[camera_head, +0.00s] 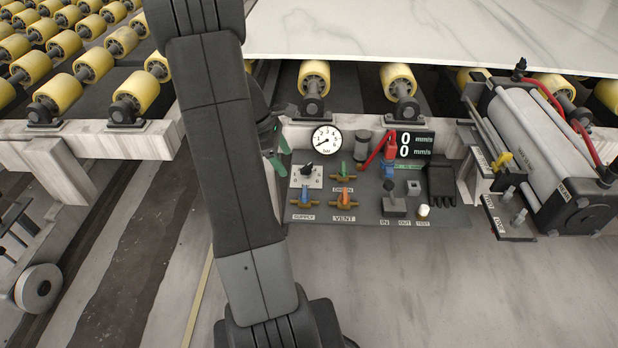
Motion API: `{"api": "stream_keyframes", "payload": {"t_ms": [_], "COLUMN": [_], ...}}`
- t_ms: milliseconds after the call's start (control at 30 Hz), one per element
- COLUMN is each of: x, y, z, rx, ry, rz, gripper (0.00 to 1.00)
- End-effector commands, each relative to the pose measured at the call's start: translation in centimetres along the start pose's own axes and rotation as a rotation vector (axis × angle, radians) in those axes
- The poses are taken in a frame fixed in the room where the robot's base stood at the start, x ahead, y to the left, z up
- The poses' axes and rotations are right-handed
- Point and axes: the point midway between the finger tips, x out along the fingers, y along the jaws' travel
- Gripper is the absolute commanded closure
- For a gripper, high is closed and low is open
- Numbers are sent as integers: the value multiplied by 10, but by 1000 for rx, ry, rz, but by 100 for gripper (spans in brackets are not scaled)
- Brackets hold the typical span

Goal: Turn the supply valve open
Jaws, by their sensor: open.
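The supply valve (305,198) is a small brass valve with a blue handle, at the front left of the dark control panel, above a label reading SUPPLY. Its brass body runs left to right, and its blue handle points roughly away from me, across the body. My gripper (278,155) is at the panel's back left edge, behind and to the left of the valve and apart from it. Its green-tipped fingers are open with nothing seen between them. My arm link hides part of the gripper.
An orange-handled vent valve (344,197) is just right of the supply valve. A green-handled valve (343,172), a black knob (307,170) and a round gauge (326,139) stand behind. A red lever (376,149), display (414,145) and cylinder unit (545,150) lie to the right.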

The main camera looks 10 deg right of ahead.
Motion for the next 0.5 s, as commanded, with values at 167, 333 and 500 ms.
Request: {"api": "stream_keyframes", "payload": {"t_ms": [167,333,500], "x": [13,44,82], "y": [3,2,2], "z": [-2,-2,-2], "rx": [-14,-13,-11], "ry": [-5,-5,-4], "rz": [0,-2,-2], "gripper": [31,31,31]}}
